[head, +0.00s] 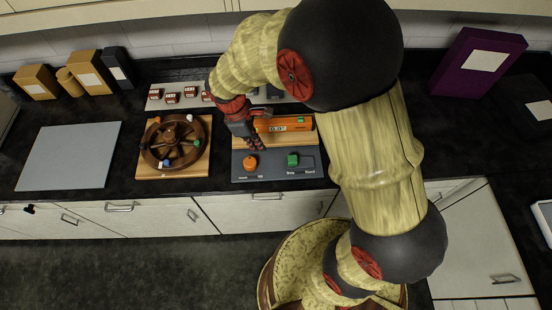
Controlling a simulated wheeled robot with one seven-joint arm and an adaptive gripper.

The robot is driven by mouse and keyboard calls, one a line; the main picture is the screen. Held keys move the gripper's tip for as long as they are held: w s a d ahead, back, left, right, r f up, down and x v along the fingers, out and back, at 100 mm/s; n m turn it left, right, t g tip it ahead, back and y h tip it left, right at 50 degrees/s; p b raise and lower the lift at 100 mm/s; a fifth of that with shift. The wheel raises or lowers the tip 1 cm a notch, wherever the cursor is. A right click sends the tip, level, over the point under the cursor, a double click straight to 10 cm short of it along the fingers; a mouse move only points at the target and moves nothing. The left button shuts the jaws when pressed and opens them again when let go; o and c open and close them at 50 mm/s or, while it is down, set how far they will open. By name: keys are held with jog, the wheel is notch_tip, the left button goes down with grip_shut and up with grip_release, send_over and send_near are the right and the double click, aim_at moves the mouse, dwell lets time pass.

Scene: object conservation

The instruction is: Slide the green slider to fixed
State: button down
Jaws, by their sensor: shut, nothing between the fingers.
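An orange knob (249,163) is on the left part of the same panel. An orange device with a display (292,128) lies behind the panel. My gripper (257,147) is shut and empty, pointing down over the back edge of the panel. It is left of and behind the green slider, near the orange knob. I cannot tell how high it is above the panel.
A wooden wheel (170,143) on a board stands left of the panel, and a grey flat plate (68,157) lies further left. Boxes (88,72) stand at the back left. A purple box (478,62) stands at the right. My arm covers the counter right of the panel.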

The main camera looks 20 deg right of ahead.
aim_at(294, 157)
jog(key=shift+w+r+n, duration=0.2)
jog(key=shift+n, duration=0.6)
jog(key=shift+d, duration=0.1)
jog(key=b+x, duration=0.1)
jog(key=x, duration=0.9)
jog(key=shift+d+f+b, duration=0.1)
jog(key=shift+f+b, duration=0.2)
jog(key=shift+b, duration=0.1)
jog(key=d, duration=0.2)
jog(key=s+d, duration=0.1)
jog(key=shift+d+r, duration=0.1)
jog(key=shift+r, duration=0.2)
jog(key=shift+d, duration=0.25)
jog(key=d, duration=0.1)
jog(key=s+d+p, duration=0.1)
jog(key=d, duration=0.1)
jog(key=s+d, duration=0.1)
jog(key=d, duration=0.1)
jog(key=shift+d+p, duration=0.15)
jog(key=shift+p, duration=0.25)
jog(key=shift+w, duration=0.1)
